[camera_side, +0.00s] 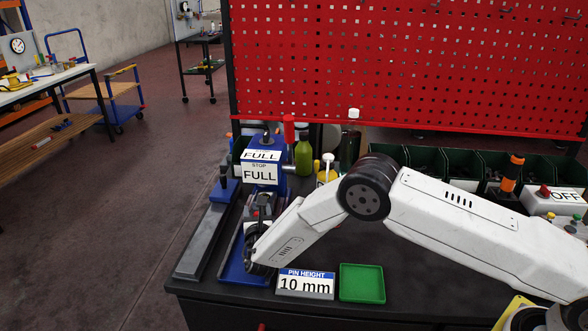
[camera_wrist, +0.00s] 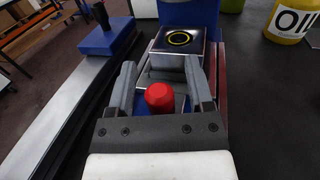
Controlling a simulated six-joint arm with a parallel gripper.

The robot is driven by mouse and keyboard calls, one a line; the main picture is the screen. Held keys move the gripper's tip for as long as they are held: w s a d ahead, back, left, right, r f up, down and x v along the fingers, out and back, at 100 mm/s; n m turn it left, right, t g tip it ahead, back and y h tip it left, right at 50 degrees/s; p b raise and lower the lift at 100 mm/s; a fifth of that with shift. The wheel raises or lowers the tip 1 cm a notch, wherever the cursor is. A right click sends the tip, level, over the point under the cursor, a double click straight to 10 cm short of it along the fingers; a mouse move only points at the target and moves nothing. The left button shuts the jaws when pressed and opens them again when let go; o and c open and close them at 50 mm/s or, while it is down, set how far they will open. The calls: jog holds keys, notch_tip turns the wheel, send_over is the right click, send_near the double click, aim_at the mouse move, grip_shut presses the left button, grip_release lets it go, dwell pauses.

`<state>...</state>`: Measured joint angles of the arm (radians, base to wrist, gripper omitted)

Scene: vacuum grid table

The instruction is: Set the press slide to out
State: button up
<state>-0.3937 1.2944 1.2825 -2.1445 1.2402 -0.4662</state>
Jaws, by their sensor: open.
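The blue press (camera_side: 262,172) stands on the dark table, with two white signs reading FULL on its front. In the wrist view, the press slide (camera_wrist: 180,46) is a metal block with a dark top and a yellow ring, in front of the blue press body (camera_wrist: 190,12). A red knob (camera_wrist: 159,97) is on the near side of the block. My gripper (camera_wrist: 163,78) is open, with one finger on each side of the knob and a gap to it. In the side view my arm largely hides the slide and knob.
A long grey rail (camera_side: 203,240) with a blue block lies left of the press. A PIN HEIGHT 10 mm sign (camera_side: 305,284) and a green tray (camera_side: 361,282) are at the front. Bottles, including a green one (camera_side: 303,156), stand behind. A yellow OIL container (camera_wrist: 291,20) is at right.

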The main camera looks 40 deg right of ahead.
grip_shut()
dwell(1.4)
